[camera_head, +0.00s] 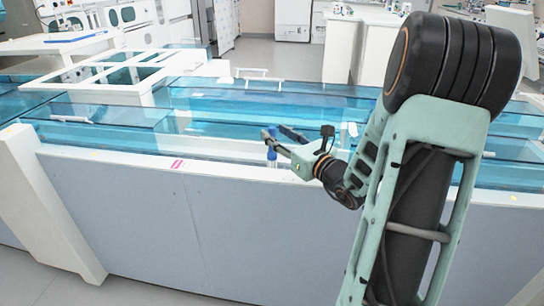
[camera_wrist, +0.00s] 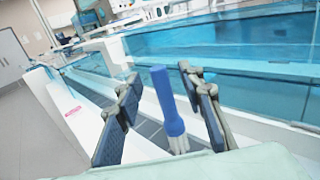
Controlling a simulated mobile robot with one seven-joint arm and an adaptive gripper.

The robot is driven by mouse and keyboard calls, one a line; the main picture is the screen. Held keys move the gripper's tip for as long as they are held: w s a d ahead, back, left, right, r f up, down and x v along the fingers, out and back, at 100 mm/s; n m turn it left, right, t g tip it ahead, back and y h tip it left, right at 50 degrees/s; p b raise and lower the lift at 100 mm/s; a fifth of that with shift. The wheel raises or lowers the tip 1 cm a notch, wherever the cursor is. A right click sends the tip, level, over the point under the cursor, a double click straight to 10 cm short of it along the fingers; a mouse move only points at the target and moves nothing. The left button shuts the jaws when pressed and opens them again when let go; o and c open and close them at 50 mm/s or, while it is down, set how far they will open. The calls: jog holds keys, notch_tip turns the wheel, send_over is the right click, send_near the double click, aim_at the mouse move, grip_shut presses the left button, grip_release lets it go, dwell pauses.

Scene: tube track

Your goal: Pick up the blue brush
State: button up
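The blue brush (camera_wrist: 167,100) has a blue handle pointing up and pale bristles at its lower end. In the wrist view it stands between the two fingers of my gripper (camera_wrist: 160,80), with a visible gap on each side. In the head view the brush (camera_head: 272,151) shows as a small blue upright piece at the white front ledge of the tank. My gripper (camera_head: 277,133) is open around it there, and its fingers partly hide the top of the brush. What the bristle end rests on is hard to tell.
A long tank with blue transparent panels (camera_head: 230,100) lies behind the white ledge (camera_head: 130,157). Its grey front panel (camera_head: 140,220) faces me. White frames (camera_head: 110,75) stand at the back left. A pink label (camera_head: 177,164) is on the ledge. Grey floor is clear at left.

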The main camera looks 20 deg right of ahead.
jog(key=shift+w+a, duration=0.15)
jog(key=shift+w, duration=0.5)
jog(key=shift+w+a, duration=0.15)
jog(key=shift+w, duration=0.45)
grip_shut()
